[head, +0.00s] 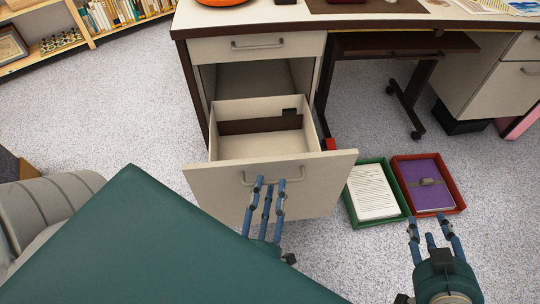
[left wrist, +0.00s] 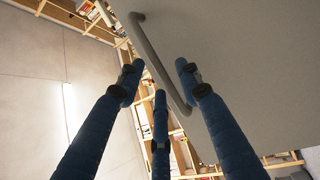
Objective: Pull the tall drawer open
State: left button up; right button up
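The tall drawer (head: 320,185), pale with a grey bar handle (head: 248,182), stands pulled well out below a shallow closed drawer (head: 220,48) of the desk. A low divider and a small dark item show inside it. My left gripper (head: 268,187) is at the front of the tall drawer by the handle. In the left wrist view its fingers (left wrist: 158,78) are spread apart, with the handle (left wrist: 160,62) running between them and no clear grip on it. My right gripper (head: 431,227) is open and empty, low at the right.
A green tray (head: 403,192) with papers and a red tray (head: 458,190) with a purple book (head: 426,184) lie on the floor just right of the drawer. A dark wheeled stand (head: 408,93) is under the desk.

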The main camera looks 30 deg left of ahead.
pick_arm(q)
jog(key=v, duration=0.6)
jog(key=shift+s, duration=0.25)
jog(key=shift+d+f, duration=0.1)
